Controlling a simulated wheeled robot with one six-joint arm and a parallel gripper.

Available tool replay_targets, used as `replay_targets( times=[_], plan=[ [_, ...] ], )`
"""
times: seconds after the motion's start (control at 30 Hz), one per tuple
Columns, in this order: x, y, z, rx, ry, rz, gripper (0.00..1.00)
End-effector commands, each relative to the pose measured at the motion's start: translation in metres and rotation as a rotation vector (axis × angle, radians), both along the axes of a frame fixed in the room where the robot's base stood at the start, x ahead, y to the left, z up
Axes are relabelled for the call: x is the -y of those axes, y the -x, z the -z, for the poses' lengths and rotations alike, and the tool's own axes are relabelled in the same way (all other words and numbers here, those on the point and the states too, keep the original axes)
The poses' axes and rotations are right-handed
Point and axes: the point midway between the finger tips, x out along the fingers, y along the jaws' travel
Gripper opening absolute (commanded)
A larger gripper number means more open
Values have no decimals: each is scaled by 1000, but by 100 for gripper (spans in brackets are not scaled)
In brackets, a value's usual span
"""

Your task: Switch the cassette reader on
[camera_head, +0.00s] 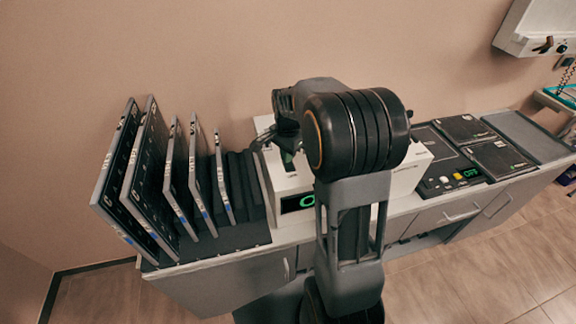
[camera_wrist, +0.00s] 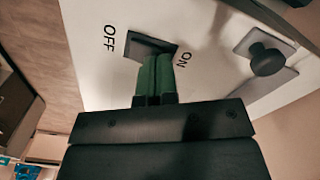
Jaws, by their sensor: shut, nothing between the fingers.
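The white cassette reader (camera_head: 405,180) stands on the counter behind my arm, which hides much of it. Part of a green lit display (camera_head: 298,202) shows on its front. In the wrist view, the reader's white surface (camera_wrist: 100,80) bears a dark rocker switch (camera_wrist: 143,44) between the printed words OFF and ON. My gripper (camera_wrist: 162,58) has its green fingers shut together and empty. The fingertips overlap the ON end of the switch in the picture. I cannot tell whether they touch it. They hide part of the switch, and its tilt is unclear.
Several upright dark cassettes (camera_head: 150,165) stand in a rack left of the reader. A black knob (camera_wrist: 267,58) sticks up near the switch. Flat dark cassettes (camera_head: 500,158) and a control panel (camera_head: 450,180) with coloured buttons lie to the right. A wall is close behind the counter.

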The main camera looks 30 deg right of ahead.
Motion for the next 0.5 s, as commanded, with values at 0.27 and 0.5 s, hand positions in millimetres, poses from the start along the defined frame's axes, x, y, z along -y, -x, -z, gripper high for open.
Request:
replay_targets(
  times=[0.27,0.5],
  plan=[
    [0,0,5,-1,-1,0,0],
    [0,0,6,-2,0,0,0]
  ],
)
